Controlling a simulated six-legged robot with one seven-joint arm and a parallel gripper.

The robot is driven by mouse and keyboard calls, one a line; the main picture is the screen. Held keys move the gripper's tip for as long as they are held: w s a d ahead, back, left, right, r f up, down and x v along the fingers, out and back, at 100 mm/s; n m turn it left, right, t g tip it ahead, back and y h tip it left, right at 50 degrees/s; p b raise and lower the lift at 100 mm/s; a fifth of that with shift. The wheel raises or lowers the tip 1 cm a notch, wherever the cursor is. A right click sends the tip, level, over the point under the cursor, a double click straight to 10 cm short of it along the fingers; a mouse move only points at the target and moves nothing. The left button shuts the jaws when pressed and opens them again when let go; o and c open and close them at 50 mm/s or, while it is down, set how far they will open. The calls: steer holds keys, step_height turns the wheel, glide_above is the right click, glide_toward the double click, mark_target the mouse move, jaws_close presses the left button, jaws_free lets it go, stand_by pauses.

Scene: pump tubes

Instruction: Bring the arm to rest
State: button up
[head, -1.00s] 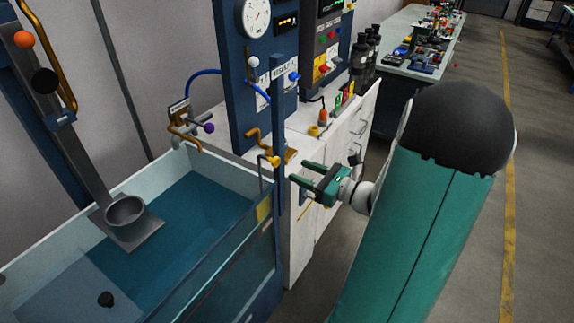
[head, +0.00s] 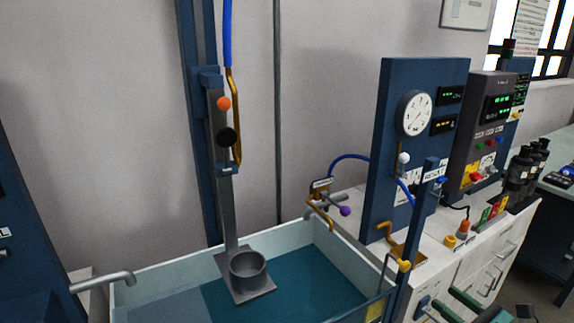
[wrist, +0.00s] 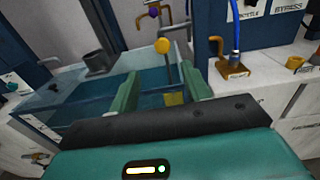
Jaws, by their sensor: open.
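My gripper shows in the wrist view (wrist: 160,95) with its two green fingers apart and nothing between them. In the head view only part of my gripper (head: 465,306) shows at the bottom right edge, in front of the white cabinet. Beyond the fingers in the wrist view are the water tank and a yellow knob (wrist: 162,46), which stands apart from them. The rest of my arm is outside the head view.
The water tank (head: 150,262) holds a grey cup (head: 248,268) on a plate. A blue panel with a gauge (head: 414,113) stands on the white cabinet (head: 490,262). Black bottles (head: 520,172) are at the right.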

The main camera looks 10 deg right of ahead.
steer(key=a+r+n+g+y, duration=0.1)
steer(key=a+n+g+y, duration=0.2)
steer(key=a+n+g, duration=1.5)
steer(key=s+a+r+n+t+h, duration=0.6)
steer(key=a+r+n+h, duration=0.2)
steer(key=n, duration=0.5)
steer(key=shift+s+a+n+t+h, duration=0.2)
steer(key=shift+a+n+t+h, duration=0.15)
steer(key=shift+a+h, duration=0.35)
